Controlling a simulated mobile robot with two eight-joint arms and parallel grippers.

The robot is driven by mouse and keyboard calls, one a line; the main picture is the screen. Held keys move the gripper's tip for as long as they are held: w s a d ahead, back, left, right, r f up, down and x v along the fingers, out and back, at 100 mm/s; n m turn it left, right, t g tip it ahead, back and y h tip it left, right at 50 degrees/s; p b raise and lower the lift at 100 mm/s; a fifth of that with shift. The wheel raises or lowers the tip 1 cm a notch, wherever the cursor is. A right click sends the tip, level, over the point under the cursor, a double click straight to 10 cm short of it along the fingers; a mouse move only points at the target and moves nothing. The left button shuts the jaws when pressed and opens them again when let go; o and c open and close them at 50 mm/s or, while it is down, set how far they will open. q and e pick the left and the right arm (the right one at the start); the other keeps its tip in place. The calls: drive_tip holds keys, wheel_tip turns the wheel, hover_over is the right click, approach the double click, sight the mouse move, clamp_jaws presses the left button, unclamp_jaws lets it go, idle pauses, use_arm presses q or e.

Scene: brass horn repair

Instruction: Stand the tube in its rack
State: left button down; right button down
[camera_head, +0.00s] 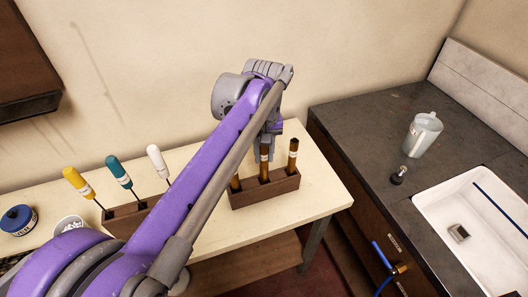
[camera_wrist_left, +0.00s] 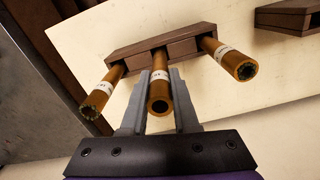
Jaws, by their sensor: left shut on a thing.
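My left gripper (camera_wrist_left: 160,108) is shut on the middle brass tube (camera_wrist_left: 159,92), which has a white label. The tube's lower part goes down into the middle place of the brown wooden rack (camera_wrist_left: 181,48). In the head view, the rack (camera_head: 252,195) stands on the pale bench, and the held tube (camera_head: 264,168) shows upright below my gripper (camera_head: 268,150). Two more labelled tubes stand in the rack's outer places, one on the right (camera_head: 292,157) and one partly hidden by my arm (camera_head: 235,184). How deep the held tube sits is hidden. My right gripper is not in view.
A second wooden rack (camera_head: 122,222) holds screwdrivers with yellow, teal and white handles. A dark counter with a jug (camera_head: 422,135) and a white sink (camera_head: 450,205) is at right.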

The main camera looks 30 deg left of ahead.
use_arm(q)
drive_tip(key=shift+f+b, duration=0.5)
drive_tip(key=shift+f, duration=0.5)
drive_tip(key=c, duration=0.6)
unclamp_jaws()
drive_tip(key=shift+r, duration=0.1)
wheel_tip(320, 180, up, 11)
drive_tip(key=p, duration=0.1)
drive_tip(key=shift+f, duration=0.2)
drive_tip(key=s+d+f+m+t, duration=0.2)
drive_tip(key=s+f, duration=0.3)
drive_tip(key=f, duration=0.2)
drive_tip(key=s+d+f+m+t, duration=0.1)
drive_tip(key=s+d+f+m, duration=0.1)
drive_tip(key=s+f, duration=0.3)
drive_tip(key=s+d+f+m+t, duration=0.2)
drive_tip(key=s+f, duration=0.3)
drive_tip(key=f, duration=0.4)
drive_tip(key=shift+s+d+m+t+p, duration=0.2)
drive_tip(key=shift+d+m+t+p, duration=0.15)
drive_tip(key=shift+m, duration=0.35)
